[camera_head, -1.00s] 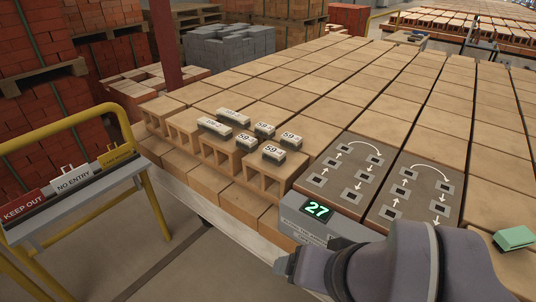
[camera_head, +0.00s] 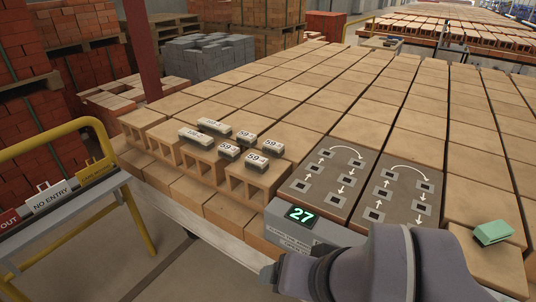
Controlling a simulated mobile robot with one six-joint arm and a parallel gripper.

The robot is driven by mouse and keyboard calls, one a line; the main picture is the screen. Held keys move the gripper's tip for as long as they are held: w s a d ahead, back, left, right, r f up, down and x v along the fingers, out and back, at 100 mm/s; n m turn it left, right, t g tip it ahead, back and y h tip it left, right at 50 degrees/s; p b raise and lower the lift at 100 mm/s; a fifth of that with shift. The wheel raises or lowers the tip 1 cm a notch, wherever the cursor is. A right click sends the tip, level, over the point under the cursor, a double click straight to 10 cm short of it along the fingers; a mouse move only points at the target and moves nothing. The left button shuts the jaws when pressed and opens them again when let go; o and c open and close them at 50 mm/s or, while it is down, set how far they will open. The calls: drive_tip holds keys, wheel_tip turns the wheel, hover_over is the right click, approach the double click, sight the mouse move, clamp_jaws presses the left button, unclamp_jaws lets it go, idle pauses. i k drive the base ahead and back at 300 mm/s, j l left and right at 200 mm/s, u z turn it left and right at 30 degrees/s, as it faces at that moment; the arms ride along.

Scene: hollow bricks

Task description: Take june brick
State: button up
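Several small blocks with white printed labels lie on top of the hollow bricks near the front edge of the brick layer. A longer one (camera_head: 214,127) is at the back and another longer one (camera_head: 196,136) in front of it. Shorter ones (camera_head: 246,137), (camera_head: 229,152), (camera_head: 271,146) and (camera_head: 256,162) stand to the right; their labels seem to begin with 59. I cannot make out any label that says June. A hollow brick (camera_head: 260,178) shows its open end below them. My gripper (camera_head: 272,274) is at the bottom, apart from these; its fingers are not clear.
Tan bricks (camera_head: 330,95) fill the wide surface. Two dark panels (camera_head: 325,180) (camera_head: 397,195) with arrows and square slots lie right of the labelled blocks. A box with a green 27 display (camera_head: 300,215) stands in front. A green block (camera_head: 493,232) is right; a yellow rail (camera_head: 110,150) is left.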

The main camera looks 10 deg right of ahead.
sight(257, 163)
drive_tip(key=i+j+z, duration=0.45)
drive_tip(key=i+j, duration=0.2)
drive_tip(key=i, duration=0.2)
drive_tip(key=i+j+z, duration=0.45)
drive_tip(key=i+j, duration=0.3)
drive_tip(key=j, duration=0.2)
